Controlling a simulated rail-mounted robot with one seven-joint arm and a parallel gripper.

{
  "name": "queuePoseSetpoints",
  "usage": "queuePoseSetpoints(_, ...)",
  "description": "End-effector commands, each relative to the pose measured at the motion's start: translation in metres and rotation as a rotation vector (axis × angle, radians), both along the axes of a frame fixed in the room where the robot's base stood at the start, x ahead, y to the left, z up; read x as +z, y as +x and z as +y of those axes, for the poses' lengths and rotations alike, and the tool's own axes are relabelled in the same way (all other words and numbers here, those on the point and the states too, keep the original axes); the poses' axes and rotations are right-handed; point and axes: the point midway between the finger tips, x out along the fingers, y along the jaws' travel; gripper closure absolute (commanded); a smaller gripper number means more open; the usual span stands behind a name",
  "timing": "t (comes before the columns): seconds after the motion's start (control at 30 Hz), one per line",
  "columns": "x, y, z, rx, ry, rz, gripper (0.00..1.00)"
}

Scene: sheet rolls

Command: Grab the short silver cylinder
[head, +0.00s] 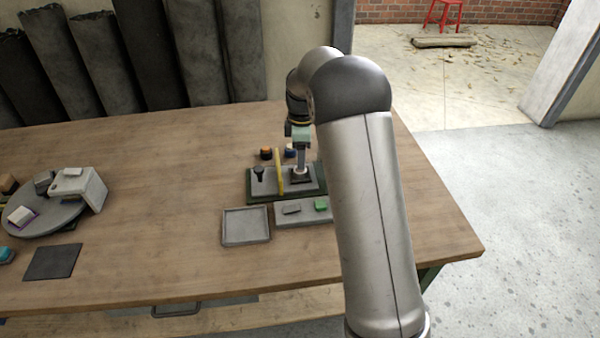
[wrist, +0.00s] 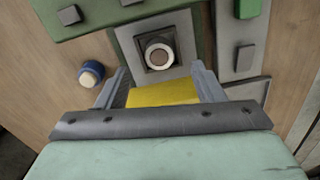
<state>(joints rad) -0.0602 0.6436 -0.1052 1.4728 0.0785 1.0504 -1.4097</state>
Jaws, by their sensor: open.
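A short round silver piece with a pale rim and brownish centre (wrist: 160,54) stands on a dark square on a grey plate in the wrist view. It appears to be the short silver cylinder; in the head view I cannot tell it apart from my fingers. My gripper (wrist: 158,70) is open. Its two fingers are spread left and right, and the round piece lies just beyond their tips, roughly centred. In the head view my gripper (head: 301,168) points down over the right part of the plate. Whether the fingers touch anything is unclear.
A yellow bar (head: 280,172) stands close left of my gripper; yellow also shows between the fingers (wrist: 163,93). A black knob (head: 258,172) is farther left. A blue pale-topped piece (wrist: 90,74) is nearby. An empty grey tray (head: 246,239) lies in front. The table's middle is clear.

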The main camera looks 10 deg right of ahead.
Motion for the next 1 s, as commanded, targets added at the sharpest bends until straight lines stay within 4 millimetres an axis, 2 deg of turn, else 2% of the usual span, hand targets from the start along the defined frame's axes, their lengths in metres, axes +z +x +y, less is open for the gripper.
queuePoseSetpoints(0.3,-0.043,0.001,0.003,0.0,-0.001,0.003,0.38)
queuePoseSetpoints(0.6,-0.049,0.001,0.003,0.0,-0.001,0.0,0.38)
queuePoseSetpoints(0.67,-0.049,0.001,0.003,0.0,-0.001,0.001,0.52)
queuePoseSetpoints(0.8,-0.049,0.001,0.003,0.0,-0.001,0.001,0.91)
queuePoseSetpoints(1.0,-0.048,0.001,0.003,0.0,-0.001,0.0,0.91)
